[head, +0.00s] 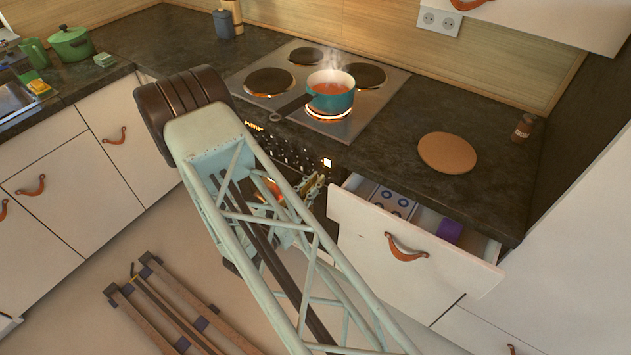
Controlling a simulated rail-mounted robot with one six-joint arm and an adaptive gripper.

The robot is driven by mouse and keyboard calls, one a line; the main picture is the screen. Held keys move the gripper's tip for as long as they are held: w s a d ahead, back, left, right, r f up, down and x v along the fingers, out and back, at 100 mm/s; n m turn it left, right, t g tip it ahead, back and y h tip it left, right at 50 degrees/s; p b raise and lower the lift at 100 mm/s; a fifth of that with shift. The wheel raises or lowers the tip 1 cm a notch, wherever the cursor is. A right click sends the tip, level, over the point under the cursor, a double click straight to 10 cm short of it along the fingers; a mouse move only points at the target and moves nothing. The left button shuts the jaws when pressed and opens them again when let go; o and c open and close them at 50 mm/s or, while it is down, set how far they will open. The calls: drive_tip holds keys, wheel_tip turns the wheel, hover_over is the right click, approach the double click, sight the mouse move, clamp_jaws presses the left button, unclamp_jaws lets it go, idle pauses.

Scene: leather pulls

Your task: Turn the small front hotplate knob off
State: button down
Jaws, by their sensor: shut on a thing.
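A teal pot (331,98) with orange-red contents steams on the front right hotplate (328,116), whose visible rim glows orange. Below the counter edge is the dark control panel (285,150) with several small knobs, an amber display at its left and a lit spot near its right end. My gripper (314,186) is at the right part of the oven front, small and partly covered by my own pale green lattice arm. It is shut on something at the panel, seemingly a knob. The fingertips and that knob are too small and covered to see clearly.
An open drawer (362,222) with a leather pull juts out just right of my gripper. A round wooden board (447,153) and a brown jar (524,127) stand on the right counter. A slatted wooden piece (180,305) lies on the floor at lower left.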

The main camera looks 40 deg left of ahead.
drive_tip(key=c, duration=2.8)
unclamp_jaws()
drive_tip(key=shift+s, duration=0.15)
drive_tip(key=shift+s+d, duration=0.2)
drive_tip(key=shift+s, duration=5.7)
drive_tip(key=shift+w+r, duration=0.1)
